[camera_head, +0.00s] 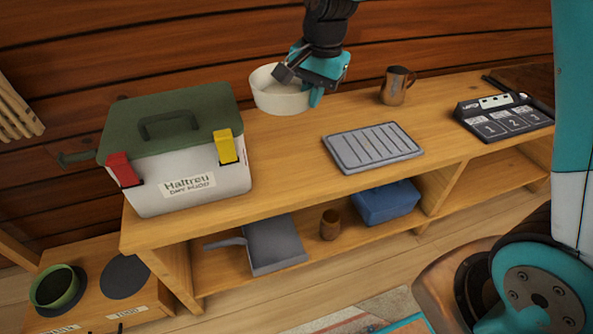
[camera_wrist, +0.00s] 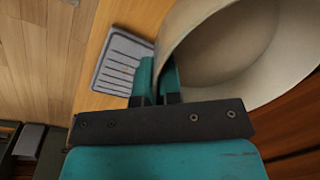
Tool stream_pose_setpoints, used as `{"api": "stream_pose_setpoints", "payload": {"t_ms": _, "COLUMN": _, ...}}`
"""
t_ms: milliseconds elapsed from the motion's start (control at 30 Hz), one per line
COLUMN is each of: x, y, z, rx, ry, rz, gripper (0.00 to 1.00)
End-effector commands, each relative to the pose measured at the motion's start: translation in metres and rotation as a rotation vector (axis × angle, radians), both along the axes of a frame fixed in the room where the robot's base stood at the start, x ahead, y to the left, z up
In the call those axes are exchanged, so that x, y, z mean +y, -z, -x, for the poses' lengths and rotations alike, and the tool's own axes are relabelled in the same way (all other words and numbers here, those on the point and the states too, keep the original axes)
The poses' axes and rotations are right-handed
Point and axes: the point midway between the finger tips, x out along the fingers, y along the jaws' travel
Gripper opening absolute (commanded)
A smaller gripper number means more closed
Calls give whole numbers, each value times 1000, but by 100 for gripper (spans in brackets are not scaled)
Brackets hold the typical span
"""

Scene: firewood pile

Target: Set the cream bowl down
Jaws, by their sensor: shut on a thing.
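The cream bowl (camera_head: 281,97) is at the back of the wooden bench, near the plank wall, with its opening facing up. My gripper (camera_head: 311,88) is shut on the right side of its rim. In the wrist view the bowl (camera_wrist: 225,50) fills the upper right, and my gripper's teal fingers (camera_wrist: 157,78) pinch its wall, one finger inside and one outside. The bowl appears at or just above the bench top; I cannot tell whether its base touches the wood.
A grey ridged mat (camera_head: 373,147) lies right of the bowl, towards the front edge. A cooler box (camera_head: 190,185) stands left, a copper mug (camera_head: 397,86) right, and a numbered device (camera_head: 505,116) far right. Bare bench top (camera_head: 285,145) lies before the bowl. A shelf below holds a blue box (camera_head: 386,202).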

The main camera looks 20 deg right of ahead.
Motion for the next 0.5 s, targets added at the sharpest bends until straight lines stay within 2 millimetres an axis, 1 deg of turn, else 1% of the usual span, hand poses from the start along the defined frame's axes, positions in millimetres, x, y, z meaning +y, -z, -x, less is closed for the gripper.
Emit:
{"api": "stream_pose_setpoints", "payload": {"t_ms": 33, "x": 0, "y": 16, "z": 1, "rx": 4, "ry": 2, "rz": 0, "gripper": 0}}
{"api": "stream_pose_setpoints", "payload": {"t_ms": 300, "x": 0, "y": 94, "z": 1, "rx": 6, "ry": 1, "rz": 1, "gripper": 0}}
{"api": "stream_pose_setpoints", "payload": {"t_ms": 400, "x": 0, "y": 118, "z": 1, "rx": 4, "ry": 0, "rz": 1, "gripper": 0}}
{"api": "stream_pose_setpoints", "payload": {"t_ms": 500, "x": 0, "y": 135, "z": 1, "rx": 2, "ry": 0, "rz": 1, "gripper": 0}}
